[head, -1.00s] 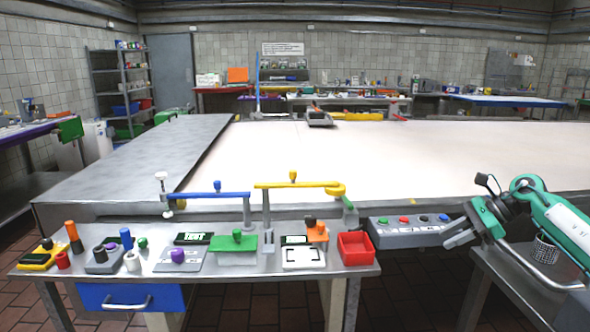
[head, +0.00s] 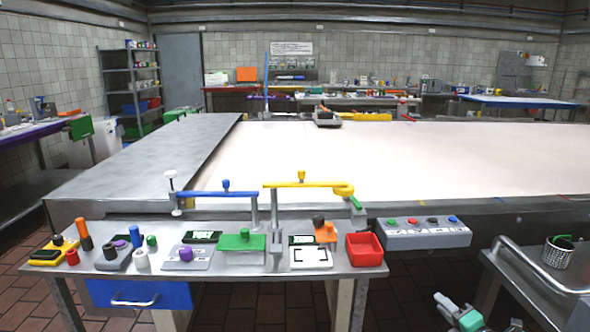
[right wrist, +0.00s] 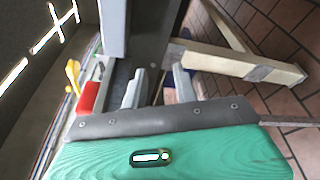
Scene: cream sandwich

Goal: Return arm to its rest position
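My right arm shows only in part at the bottom right of the head view, where the right gripper (head: 452,308) hangs low in front of the small workbench (head: 345,285). In the right wrist view the two grey fingers of the right gripper (right wrist: 157,78) stand apart with nothing between them. The green hand body fills the bottom of that view. The bench's legs and the brick floor lie beyond the fingers. My left arm and gripper are not in the head view.
The bench carries several coloured controls, a red bin (head: 364,250) and a blue drawer (head: 138,294). A button box (head: 423,233) sits at its right. A side table with a metal rail (head: 535,270) and a wire basket (head: 557,254) stands at the far right. Brick floor lies between.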

